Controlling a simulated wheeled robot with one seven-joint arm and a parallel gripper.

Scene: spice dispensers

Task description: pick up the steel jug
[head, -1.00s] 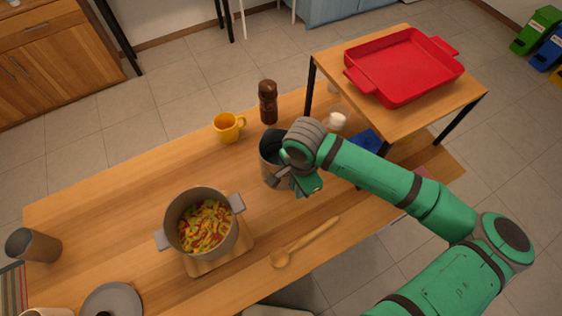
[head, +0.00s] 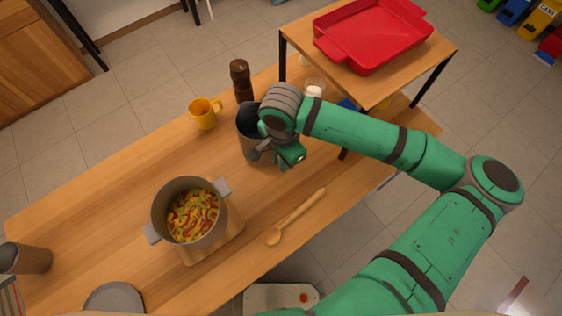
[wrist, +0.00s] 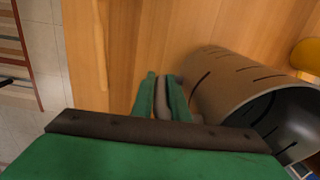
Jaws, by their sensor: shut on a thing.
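The steel jug (head: 247,140) is a grey, tall cylinder near the back middle of the wooden table in the head view. It is upright, and my wrist covers its right side. In the wrist view the jug (wrist: 225,85) lies to the right of the fingers, with dark slits in its side and its open mouth toward the lower right. My gripper (head: 272,150) is beside the jug. In the wrist view my gripper (wrist: 163,97) is shut on a narrow grey piece, the jug's handle. I cannot tell whether the jug's base touches the table.
A yellow mug (head: 203,114) and a brown pepper mill (head: 241,82) stand behind the jug. A pot of food (head: 190,212) is at front left, and a wooden spoon (head: 296,217) lies in front. A raised shelf with a red tray (head: 372,38) stands at back right.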

